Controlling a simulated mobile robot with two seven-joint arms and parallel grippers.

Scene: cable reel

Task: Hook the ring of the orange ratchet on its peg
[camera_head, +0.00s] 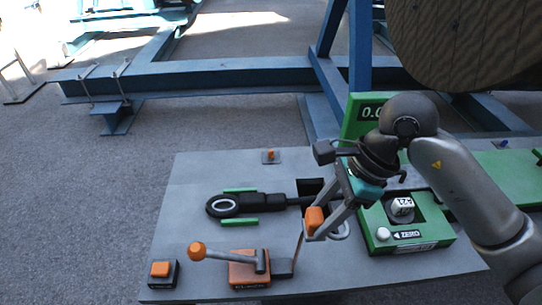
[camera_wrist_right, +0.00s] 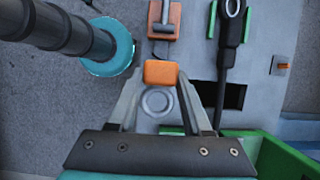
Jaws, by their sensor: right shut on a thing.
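The orange ratchet (camera_head: 245,268) stands at the front of the grey board, its lever with an orange knob pointing left; it also shows in the right wrist view (camera_wrist_right: 164,22). A strap (camera_head: 299,247) rises from its right side to an orange block (camera_head: 314,219). My right gripper (camera_head: 322,226) is shut on this block (camera_wrist_right: 160,72), above the board. A metal ring (camera_head: 341,232) is beside the block, apparently attached; it also shows in the right wrist view (camera_wrist_right: 157,101). A small orange piece (camera_head: 270,154) stands on the board's far side; I cannot tell if it is the peg. My left gripper is not in view.
A black probe (camera_head: 250,203) with a round ring end lies between green strips. A green scale (camera_head: 411,228) carrying a white weight (camera_head: 401,207) stands to the right, with a green display (camera_head: 367,112) behind. An orange button (camera_head: 160,270) is front left. Blue beams (camera_head: 220,75) run behind.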

